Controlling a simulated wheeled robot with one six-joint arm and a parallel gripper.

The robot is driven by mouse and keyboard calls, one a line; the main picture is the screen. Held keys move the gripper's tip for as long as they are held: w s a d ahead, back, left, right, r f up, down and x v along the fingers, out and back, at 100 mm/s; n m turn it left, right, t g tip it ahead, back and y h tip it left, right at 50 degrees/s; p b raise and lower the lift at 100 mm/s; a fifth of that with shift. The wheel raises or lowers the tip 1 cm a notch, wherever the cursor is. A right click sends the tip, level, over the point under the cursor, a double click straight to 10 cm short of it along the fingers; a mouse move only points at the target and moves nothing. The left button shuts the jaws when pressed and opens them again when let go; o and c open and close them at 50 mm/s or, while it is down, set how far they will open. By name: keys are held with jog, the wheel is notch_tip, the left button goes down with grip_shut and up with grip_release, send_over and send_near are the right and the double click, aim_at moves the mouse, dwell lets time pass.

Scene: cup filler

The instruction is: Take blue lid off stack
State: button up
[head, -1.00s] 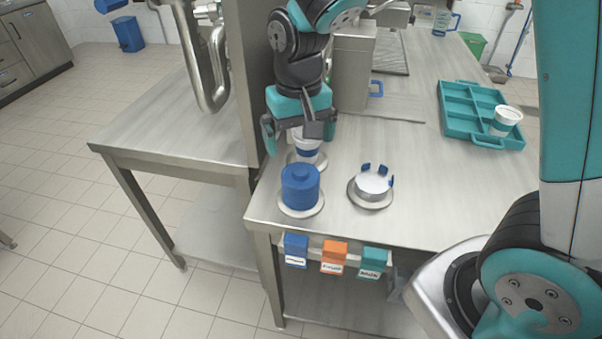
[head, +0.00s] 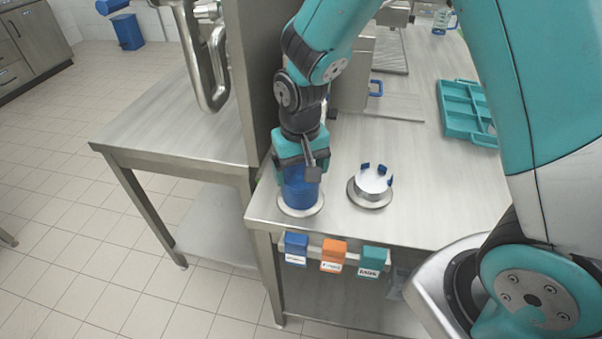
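The stack of blue lids (head: 299,195) stands on a round metal base (head: 302,211) near the front left corner of the steel table. My gripper (head: 299,171) points down over the top of the stack, and its teal fingers reach around the upper part. The gripper hides the top lid, so I cannot tell whether the fingers touch it or are closed on it.
A round holder with a white top and blue prongs (head: 373,181) stands to the right of the stack. Blue, orange (head: 333,250) and teal labelled boxes hang on the front edge. A teal tray (head: 463,112) lies at the back right.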

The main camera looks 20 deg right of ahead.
aim_at(301, 170)
jog(key=c, duration=0.4)
jog(key=shift+c, duration=0.2)
jog(key=shift+r, duration=0.1)
notch_tip(301, 170, up, 20)
dwell(0.4)
